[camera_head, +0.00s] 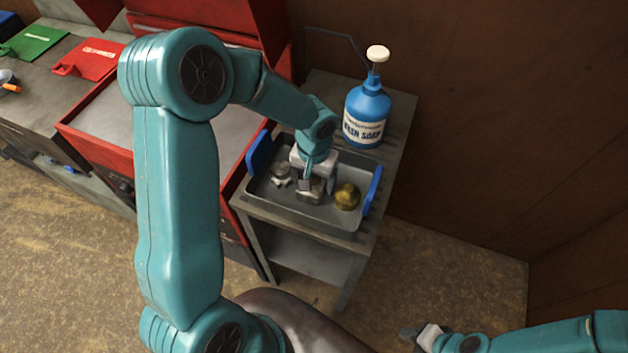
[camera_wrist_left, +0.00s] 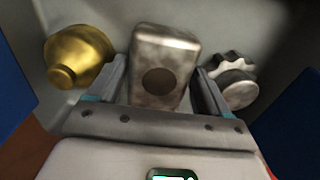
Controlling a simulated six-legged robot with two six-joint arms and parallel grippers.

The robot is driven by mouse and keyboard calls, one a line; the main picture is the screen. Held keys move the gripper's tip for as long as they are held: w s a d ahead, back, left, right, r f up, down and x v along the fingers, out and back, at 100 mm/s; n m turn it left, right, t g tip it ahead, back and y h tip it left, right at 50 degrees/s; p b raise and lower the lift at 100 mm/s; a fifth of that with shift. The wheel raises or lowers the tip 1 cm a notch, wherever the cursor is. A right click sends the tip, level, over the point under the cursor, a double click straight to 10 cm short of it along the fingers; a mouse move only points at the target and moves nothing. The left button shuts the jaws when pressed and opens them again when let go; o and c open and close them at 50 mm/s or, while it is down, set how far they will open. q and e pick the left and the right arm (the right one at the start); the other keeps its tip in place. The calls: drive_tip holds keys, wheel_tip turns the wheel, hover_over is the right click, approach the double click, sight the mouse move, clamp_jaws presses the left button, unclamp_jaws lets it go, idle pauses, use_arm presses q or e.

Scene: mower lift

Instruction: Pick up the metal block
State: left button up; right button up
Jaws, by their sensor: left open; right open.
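The metal block (camera_wrist_left: 166,52) is a silvery box with rounded edges and a dark round hole. It lies in a grey tray (camera_head: 285,209) on a small side table. In the head view the block (camera_head: 311,193) is partly hidden by my left gripper (camera_head: 306,184). In the left wrist view my left gripper (camera_wrist_left: 160,88) is open, with one finger on each side of the block; I cannot tell whether they touch it. My right gripper (camera_head: 413,333) is at the lower right of the head view, away from the tray.
In the tray, a brass part (camera_head: 347,196) lies right of the block and a grey gear-like part (camera_head: 281,174) lies left. The tray has blue handles (camera_head: 373,190). A blue soap bottle (camera_head: 367,111) stands behind. A red cabinet (camera_head: 95,130) is at left, a wall at right.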

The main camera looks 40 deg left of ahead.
use_arm(q)
drive_tip(key=shift+s, duration=0.15)
drive_tip(key=c, duration=1)
